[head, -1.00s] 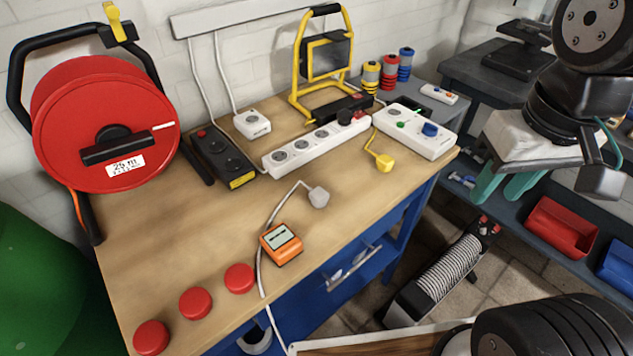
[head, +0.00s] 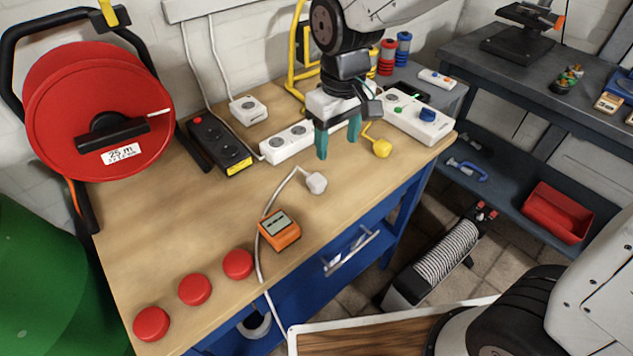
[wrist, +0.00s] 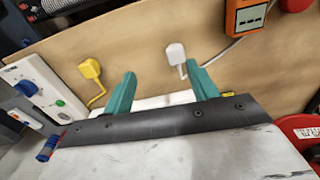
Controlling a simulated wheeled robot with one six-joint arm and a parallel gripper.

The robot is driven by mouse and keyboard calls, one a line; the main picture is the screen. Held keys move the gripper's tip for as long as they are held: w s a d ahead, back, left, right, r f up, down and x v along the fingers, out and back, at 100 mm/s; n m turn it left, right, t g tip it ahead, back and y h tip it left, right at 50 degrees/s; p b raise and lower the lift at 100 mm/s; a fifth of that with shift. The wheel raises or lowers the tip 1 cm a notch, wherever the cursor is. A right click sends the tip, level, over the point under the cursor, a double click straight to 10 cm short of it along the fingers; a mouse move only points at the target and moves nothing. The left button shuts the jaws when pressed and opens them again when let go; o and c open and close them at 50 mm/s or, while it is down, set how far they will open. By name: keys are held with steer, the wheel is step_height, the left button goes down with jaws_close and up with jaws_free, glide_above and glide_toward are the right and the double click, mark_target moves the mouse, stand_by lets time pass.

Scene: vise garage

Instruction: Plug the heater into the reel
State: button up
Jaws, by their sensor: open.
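The red cable reel (head: 95,105), marked 25 m, stands at the left end of the workbench. The ribbed heater (head: 438,262) stands on the floor right of the bench. A white plug (head: 316,183) lies on the bench top; its white cord runs past the orange meter and over the front edge. Where that cord ends is hidden. My gripper (head: 337,148) is open and empty above the bench, behind the white plug. In the wrist view, the white plug (wrist: 176,53) shows beyond the teal fingers (wrist: 160,70), near the right-hand fingertip.
A yellow plug (head: 382,148) lies right of my gripper. A white power strip (head: 280,147) is partly hidden behind it. A black socket block (head: 220,148), an orange meter (head: 279,229) and red round caps (head: 195,289) are on the bench. The bench's middle left is clear.

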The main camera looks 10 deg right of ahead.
steer(key=n, duration=0.1)
glide_above(317, 179)
steer(key=f, duration=0.3)
steer(key=shift+w+a+f, duration=0.35)
steer(key=shift+d+f, duration=0.1)
steer(key=shift+f, duration=1.15)
steer(key=f, duration=0.5)
steer(key=shift+s+d+f, duration=0.15)
steer(key=shift+s+d, duration=0.05)
steer(key=shift+s, duration=0.1)
steer(key=c, duration=1)
